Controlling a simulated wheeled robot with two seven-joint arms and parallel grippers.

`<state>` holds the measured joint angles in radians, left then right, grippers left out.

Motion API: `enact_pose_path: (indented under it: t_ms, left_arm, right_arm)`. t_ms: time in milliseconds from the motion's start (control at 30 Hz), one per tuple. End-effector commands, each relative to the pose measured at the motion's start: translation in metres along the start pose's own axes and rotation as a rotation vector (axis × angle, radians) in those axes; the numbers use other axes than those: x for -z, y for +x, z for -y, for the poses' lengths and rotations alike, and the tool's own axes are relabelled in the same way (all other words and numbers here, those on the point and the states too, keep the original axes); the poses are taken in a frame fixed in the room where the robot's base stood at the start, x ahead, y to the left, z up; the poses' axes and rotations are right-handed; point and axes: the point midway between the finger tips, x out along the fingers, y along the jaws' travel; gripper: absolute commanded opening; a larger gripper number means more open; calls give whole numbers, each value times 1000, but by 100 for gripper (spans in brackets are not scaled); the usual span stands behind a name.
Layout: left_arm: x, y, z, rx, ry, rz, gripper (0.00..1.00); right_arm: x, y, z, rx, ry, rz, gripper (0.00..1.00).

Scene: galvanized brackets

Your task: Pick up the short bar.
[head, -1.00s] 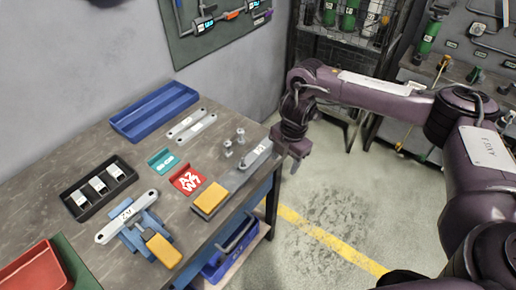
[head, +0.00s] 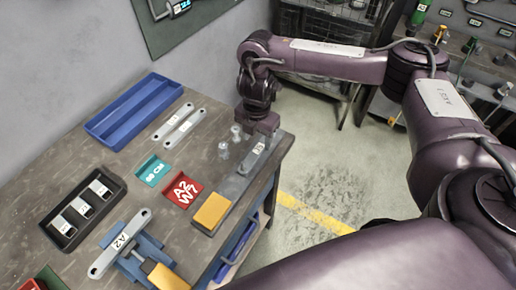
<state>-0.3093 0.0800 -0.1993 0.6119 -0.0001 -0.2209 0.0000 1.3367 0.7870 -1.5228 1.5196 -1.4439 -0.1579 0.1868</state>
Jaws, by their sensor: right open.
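Two pale grey flat bars with holed ends lie side by side on the workbench: one nearer the blue tray (head: 167,125) and one beside it (head: 190,123). They look close in length. I cannot tell which is the short bar. Another labelled bar (head: 140,220) lies across a blue fixture (head: 152,245) at the front. A grey labelled piece (head: 254,158) lies near the right edge of the bench. My right gripper (head: 262,127) is open and points down just behind that grey piece, close to it. Contact cannot be seen. My left gripper is out of view.
The blue tray (head: 92,127) is empty. A black tray (head: 63,238) holds several small labelled pieces. The floor right of the bench is clear.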

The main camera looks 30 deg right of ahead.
Motion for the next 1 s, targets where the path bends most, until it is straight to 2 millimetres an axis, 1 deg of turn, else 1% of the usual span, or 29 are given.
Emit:
enact_pose_path:
  t_ms: [67, 133, 200, 300, 433, 567, 667, 900, 1000]
  left_arm:
    - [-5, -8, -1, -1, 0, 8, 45]
    - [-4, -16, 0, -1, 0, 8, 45]
    - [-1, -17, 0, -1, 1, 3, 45]
    - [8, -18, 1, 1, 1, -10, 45]
    - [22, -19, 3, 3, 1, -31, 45]
    - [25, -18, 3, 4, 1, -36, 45]
    - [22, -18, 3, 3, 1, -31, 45]
    - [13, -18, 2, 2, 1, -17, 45]
    - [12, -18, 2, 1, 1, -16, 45]
  right_arm:
    - [0, 9, 2, 4, 1, -1, 55]
    - [0, 18, 4, 5, 1, -1, 55]
    - [1, 30, 3, 3, -1, -1, 55]
    - [0, 41, 2, 1, 1, 0, 55]
    - [0, 45, 2, 0, 0, 1, 55]
    - [0, 45, 2, 0, 0, 1, 55]
    - [0, 45, 2, 0, 0, 1, 43]
    - [0, 45, 2, 0, 0, 1, 11]
    - [0, 44, 2, -1, 0, 1, 0]
